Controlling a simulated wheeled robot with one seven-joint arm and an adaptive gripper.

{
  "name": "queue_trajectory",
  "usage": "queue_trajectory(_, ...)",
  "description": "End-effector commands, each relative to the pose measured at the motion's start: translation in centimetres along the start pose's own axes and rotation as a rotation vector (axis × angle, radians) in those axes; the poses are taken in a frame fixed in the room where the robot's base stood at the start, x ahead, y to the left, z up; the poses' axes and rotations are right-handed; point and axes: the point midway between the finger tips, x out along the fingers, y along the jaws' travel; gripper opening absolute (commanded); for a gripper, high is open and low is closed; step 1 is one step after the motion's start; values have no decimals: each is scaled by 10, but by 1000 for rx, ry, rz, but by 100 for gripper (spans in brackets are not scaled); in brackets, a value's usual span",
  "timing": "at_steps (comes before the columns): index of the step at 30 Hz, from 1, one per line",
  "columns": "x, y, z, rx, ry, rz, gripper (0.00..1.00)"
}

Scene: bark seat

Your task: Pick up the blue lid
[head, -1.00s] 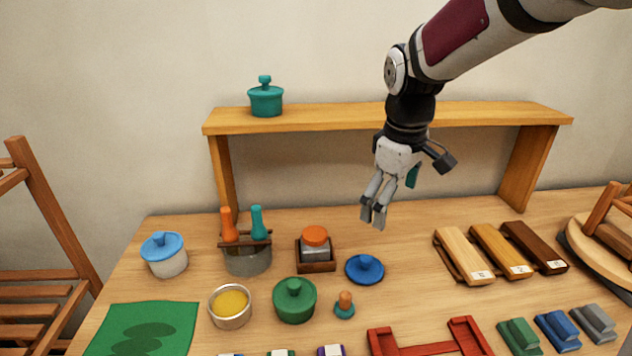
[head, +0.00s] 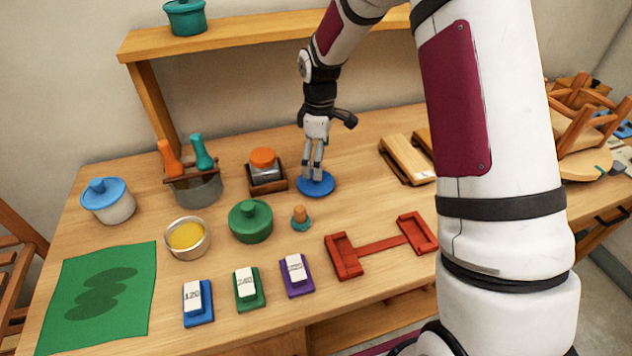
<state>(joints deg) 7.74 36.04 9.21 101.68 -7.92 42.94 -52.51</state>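A flat round blue lid (head: 316,187) lies on the wooden table, right of the jar in the brown holder. My gripper (head: 313,177) points down over it, with its fingertips at the middle of the lid, where its knob was seen before. The fingers hide the knob, and I cannot tell whether they are closed on it. The lid appears to rest on the table. Another blue lid (head: 103,190) sits on a white pot (head: 116,211) at the far left.
A jar with an orange cap (head: 263,158) stands close left of my gripper. A green lidded pot (head: 250,222) and a small orange-topped peg (head: 300,217) are in front. A shelf (head: 240,33) spans behind. My arm hides the table's right part.

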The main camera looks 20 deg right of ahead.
Motion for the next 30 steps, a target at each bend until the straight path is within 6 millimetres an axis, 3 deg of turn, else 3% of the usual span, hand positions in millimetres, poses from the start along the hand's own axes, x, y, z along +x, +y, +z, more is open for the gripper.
queue_trajectory(7,17,-2,-1,0,-1,-2,100)
queue_trajectory(16,56,-5,-4,0,-1,-1,100)
queue_trajectory(25,61,-4,-4,0,0,1,100)
queue_trajectory(30,61,-4,-4,0,0,1,64)
